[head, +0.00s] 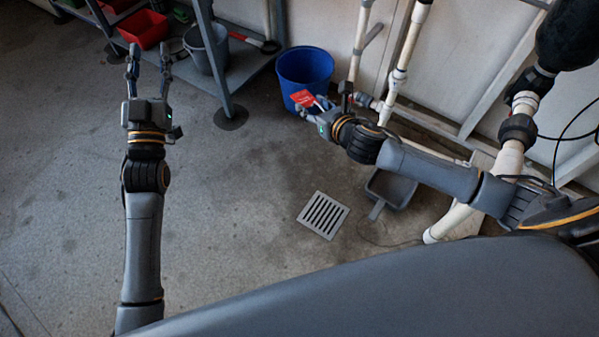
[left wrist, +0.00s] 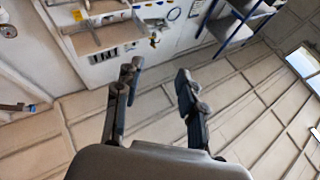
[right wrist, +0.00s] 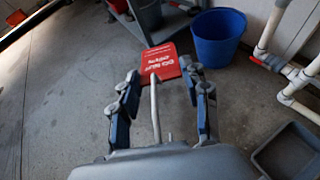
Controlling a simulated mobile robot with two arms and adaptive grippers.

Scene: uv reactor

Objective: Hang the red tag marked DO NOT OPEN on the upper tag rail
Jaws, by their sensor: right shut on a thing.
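The red tag (head: 303,98) is at my right gripper (head: 325,107) in the head view, in front of the blue bucket. In the right wrist view the tag (right wrist: 160,62) shows white lettering, upside down, and a pale stem or hook runs from it between the fingers. My right gripper (right wrist: 163,85) is shut on the tag. My left gripper (head: 149,60) is open and empty, held over the floor at the left. Its fingers also stand apart in the left wrist view (left wrist: 158,75). I cannot make out the upper tag rail for certain in any view.
A blue bucket (head: 305,72) stands by the wall. A shelf rack with a red bin (head: 143,29) and grey bucket (head: 207,48) is at upper left. White pipes (head: 402,55) run along the wall at right. A dustpan (head: 390,188) and drain grate (head: 323,215) lie on the floor.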

